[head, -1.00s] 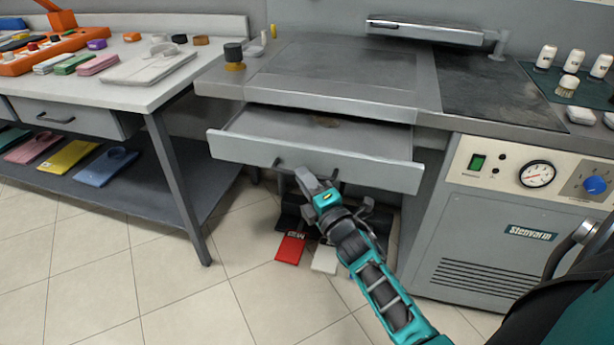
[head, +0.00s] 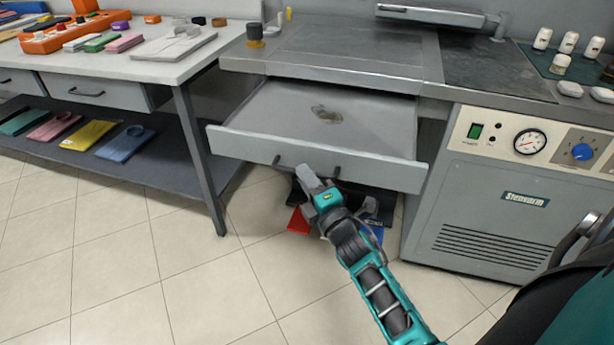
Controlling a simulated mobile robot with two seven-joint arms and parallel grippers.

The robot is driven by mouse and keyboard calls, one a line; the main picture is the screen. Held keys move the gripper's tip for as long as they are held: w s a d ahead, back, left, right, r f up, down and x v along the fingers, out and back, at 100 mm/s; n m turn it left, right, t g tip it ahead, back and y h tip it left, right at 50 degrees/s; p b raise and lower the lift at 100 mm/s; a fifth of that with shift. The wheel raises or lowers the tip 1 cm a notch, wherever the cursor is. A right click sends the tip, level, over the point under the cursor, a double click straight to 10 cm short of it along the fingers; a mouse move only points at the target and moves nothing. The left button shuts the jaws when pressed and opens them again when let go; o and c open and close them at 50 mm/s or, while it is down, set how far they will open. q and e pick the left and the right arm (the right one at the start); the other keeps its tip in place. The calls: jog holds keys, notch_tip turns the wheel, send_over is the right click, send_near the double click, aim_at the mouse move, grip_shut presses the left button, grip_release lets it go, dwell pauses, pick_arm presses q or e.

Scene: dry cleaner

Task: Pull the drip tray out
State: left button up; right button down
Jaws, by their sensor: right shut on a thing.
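The drip tray (head: 270,110) is a shallow grey drawer that stands well out from under the steel worktop. My left gripper is not in view.
The steam unit with a gauge (head: 529,142) and blue knob stands to the right. A table with an orange rack (head: 75,35) is on the left, its leg (head: 200,160) near the tray. Red and blue pedals (head: 298,220) lie below. Tiled floor in front is clear.

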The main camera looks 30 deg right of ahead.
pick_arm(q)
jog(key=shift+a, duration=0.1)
pick_arm(e)
jog(key=shift+s+a, duration=0.2)
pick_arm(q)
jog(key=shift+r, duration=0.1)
pick_arm(e)
jog(key=c, duration=1.2)
grip_release()
jog(key=shift+o, duration=0.2)
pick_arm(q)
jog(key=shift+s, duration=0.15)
